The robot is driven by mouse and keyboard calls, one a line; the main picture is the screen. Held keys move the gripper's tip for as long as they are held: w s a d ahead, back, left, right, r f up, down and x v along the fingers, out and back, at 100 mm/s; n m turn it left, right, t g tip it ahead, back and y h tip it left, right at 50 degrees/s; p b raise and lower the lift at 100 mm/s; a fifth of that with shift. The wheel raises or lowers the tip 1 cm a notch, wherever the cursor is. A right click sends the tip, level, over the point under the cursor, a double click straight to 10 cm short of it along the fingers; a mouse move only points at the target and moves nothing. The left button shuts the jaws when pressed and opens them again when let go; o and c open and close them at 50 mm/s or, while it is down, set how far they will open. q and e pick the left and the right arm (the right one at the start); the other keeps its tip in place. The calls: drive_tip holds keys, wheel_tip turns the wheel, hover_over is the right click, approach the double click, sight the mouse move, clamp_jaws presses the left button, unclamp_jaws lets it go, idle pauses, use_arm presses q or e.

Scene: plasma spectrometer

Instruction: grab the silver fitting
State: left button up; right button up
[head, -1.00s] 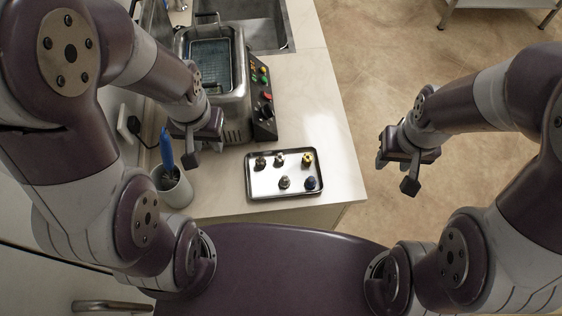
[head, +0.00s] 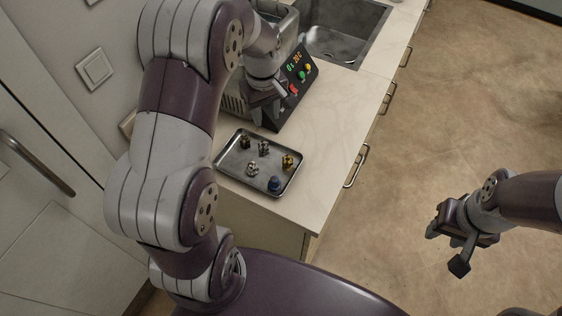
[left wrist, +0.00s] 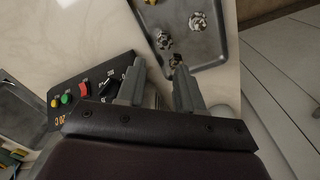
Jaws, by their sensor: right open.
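Two silvery fittings lie in the metal tray (head: 230,178): one at the back middle (head: 264,148) and one at the front left (head: 252,168). I cannot tell which one the task means. Silvery fittings also show in the left wrist view (left wrist: 197,22), with another nearby (left wrist: 163,40). My left gripper (head: 262,98) is above the counter just behind the tray, beside the control panel. In the left wrist view its fingers (left wrist: 158,72) are apart and empty, pointing toward the tray. My right gripper (head: 460,228) is open and empty over the floor at right.
The tray also holds a dark fitting (head: 245,142), a gold one (head: 288,161) and a blue one (head: 274,184). A control panel (head: 291,82) with coloured buttons stands behind the tray. A sink (head: 345,35) is further back. The counter right of the tray is clear.

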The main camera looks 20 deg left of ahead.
use_arm(q)
drive_tip(key=n+p, duration=0.1)
hover_over(263, 146)
drive_tip(key=f, duration=0.4)
drive_tip(key=d+f, duration=0.1)
drive_tip(key=f, duration=0.4)
drive_tip(key=a+f+p, duration=0.1)
drive_tip(key=f, duration=0.2)
drive_tip(key=shift+w+a+f+p, duration=0.1)
drive_tip(key=shift+f+p, duration=0.05)
drive_tip(key=shift+p, duration=0.15)
drive_tip(key=shift+f, duration=0.15)
drive_tip(key=shift+d, duration=0.2)
drive_tip(key=shift+c, duration=0.6)
clamp_jaws()
drive_tip(key=shift+a, duration=0.1)
use_arm(e)
drive_tip(key=r, duration=0.2)
drive_tip(key=shift+a+r, duration=0.35)
